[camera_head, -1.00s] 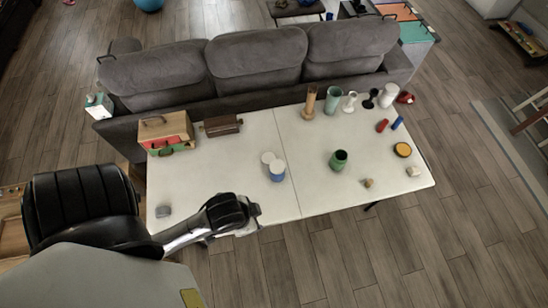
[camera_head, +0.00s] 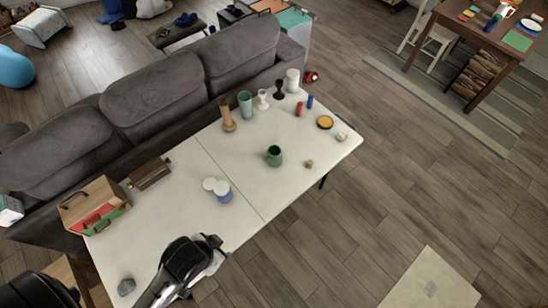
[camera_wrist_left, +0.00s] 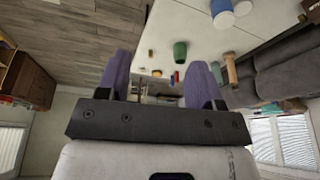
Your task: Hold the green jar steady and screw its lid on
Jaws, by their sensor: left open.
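The green jar (camera_head: 274,156) stands upright and open-topped on the white table, right of the middle seam. It also shows in the left wrist view (camera_wrist_left: 180,52), beyond my fingers. A round yellow-orange disc with a dark rim (camera_head: 325,122) lies flat to its right; I cannot tell for sure that it is the jar's lid. My left gripper (camera_head: 213,252) is over the table's near edge, well short of the jar. In the left wrist view its two purple fingers (camera_wrist_left: 157,80) are apart with nothing between them. My right gripper is not in view.
A blue-and-white jar (camera_head: 224,193) with a white disc beside it stands left of the green jar. A wooden vase (camera_head: 227,115), other vessels and candlesticks line the back edge. A toolbox (camera_head: 95,205) and brown box (camera_head: 150,173) stand left. A grey sofa (camera_head: 150,75) backs the table.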

